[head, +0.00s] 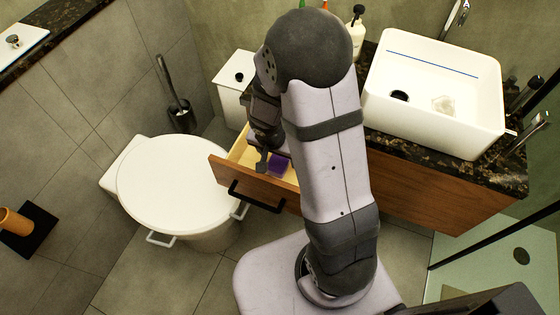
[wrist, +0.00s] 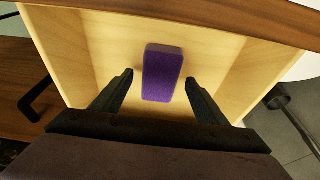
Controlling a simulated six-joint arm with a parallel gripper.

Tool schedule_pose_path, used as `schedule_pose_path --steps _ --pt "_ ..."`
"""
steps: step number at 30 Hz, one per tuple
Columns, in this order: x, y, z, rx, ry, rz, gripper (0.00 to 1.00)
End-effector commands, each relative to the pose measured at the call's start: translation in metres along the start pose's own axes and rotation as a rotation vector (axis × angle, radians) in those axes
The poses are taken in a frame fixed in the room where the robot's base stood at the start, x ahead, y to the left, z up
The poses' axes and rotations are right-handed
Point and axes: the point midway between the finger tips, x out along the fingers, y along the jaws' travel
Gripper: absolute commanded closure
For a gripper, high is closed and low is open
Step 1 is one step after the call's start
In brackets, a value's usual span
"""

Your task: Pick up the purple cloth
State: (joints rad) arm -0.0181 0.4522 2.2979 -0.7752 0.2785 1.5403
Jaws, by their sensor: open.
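The purple cloth (wrist: 162,72) is a folded block lying on the pale wooden floor of an open drawer (wrist: 105,45). In the head view the cloth (head: 279,163) shows in part beside my gripper and arm. My gripper (wrist: 159,84) is open, with one finger on each side of the cloth in the wrist view. Gaps show between both fingers and the cloth, so neither visibly touches it. In the head view my gripper (head: 262,165) is over the drawer (head: 238,173), and its fingertips are hard to make out.
The drawer's front with a black handle (head: 256,197) faces a toilet (head: 172,185) on the left. A white sink (head: 433,140) stands on the dark counter to the right. A white bin (head: 236,92) and a toilet brush (head: 181,112) stand behind.

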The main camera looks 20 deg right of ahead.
Motion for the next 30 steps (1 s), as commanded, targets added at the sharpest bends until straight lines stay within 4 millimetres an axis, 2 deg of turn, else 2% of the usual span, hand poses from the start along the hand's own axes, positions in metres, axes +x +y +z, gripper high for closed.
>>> schedule_pose_path --steps 3,12,14,18,20,21,30 --pt "0.0128 0.0003 0.0006 0.0 -0.001 0.001 0.33" --pt "0.0148 -0.0001 -0.0001 0.0 0.0 0.0 0.33" --pt "0.0148 -0.0001 -0.0001 0.0 0.0 0.0 0.45" --pt "0.0147 -0.0001 -0.0001 0.0 0.0 0.0 0.77" --pt "0.0147 -0.0001 -0.0002 0.0 0.001 -0.001 0.77" --pt "0.0147 -0.0002 -0.0002 0.0 0.001 -0.001 0.81" --pt "0.0117 -0.0002 -0.0011 0.0 0.001 -0.001 0.81"
